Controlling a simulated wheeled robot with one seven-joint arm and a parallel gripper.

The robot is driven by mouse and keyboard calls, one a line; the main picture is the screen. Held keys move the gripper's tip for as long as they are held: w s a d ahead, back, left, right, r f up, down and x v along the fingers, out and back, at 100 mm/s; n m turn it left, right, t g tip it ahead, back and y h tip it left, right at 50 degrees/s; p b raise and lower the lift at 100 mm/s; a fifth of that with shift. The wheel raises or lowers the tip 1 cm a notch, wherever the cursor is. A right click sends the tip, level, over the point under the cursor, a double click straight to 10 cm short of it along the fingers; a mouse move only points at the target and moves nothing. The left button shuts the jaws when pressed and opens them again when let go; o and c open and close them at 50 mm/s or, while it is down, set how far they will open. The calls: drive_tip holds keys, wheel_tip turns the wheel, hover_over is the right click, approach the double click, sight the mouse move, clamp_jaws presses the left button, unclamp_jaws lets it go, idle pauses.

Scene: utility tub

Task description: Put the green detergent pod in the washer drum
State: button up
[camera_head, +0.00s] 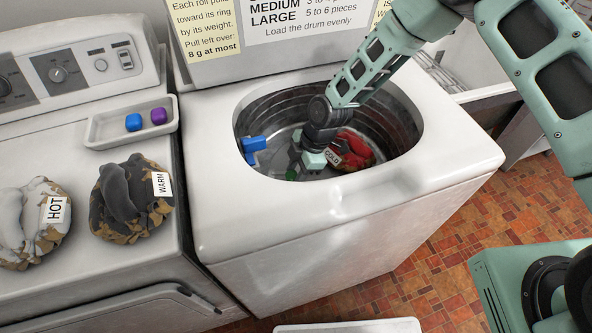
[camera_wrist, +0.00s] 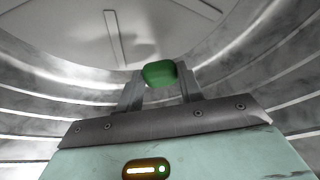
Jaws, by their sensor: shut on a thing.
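The green detergent pod (camera_wrist: 160,73) is between the two fingertips of my gripper (camera_wrist: 160,82) in the wrist view. My gripper is shut on it. In the head view my gripper (camera_head: 298,170) reaches down inside the washer drum (camera_head: 270,103), and a bit of the green pod (camera_head: 291,175) shows below it. The drum is grey metal with its lid up. In the wrist view the drum floor (camera_wrist: 90,25) lies beyond the pod. I cannot tell whether the pod touches the floor.
In the drum lie a red bundle (camera_head: 357,146) tagged COLD and a blue item (camera_head: 253,145). A white tray (camera_head: 103,128) with a blue pod (camera_head: 133,122) and a purple pod (camera_head: 158,116) sits on the left machine, near bundles tagged WARM (camera_head: 122,195) and HOT (camera_head: 35,215).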

drive_tip(key=shift+f, duration=0.1)
drive_tip(key=shift+f+b, duration=0.5)
drive_tip(key=shift+b, duration=0.1)
drive_tip(key=o, duration=0.9)
drive_tip(key=shift+o, duration=0.2)
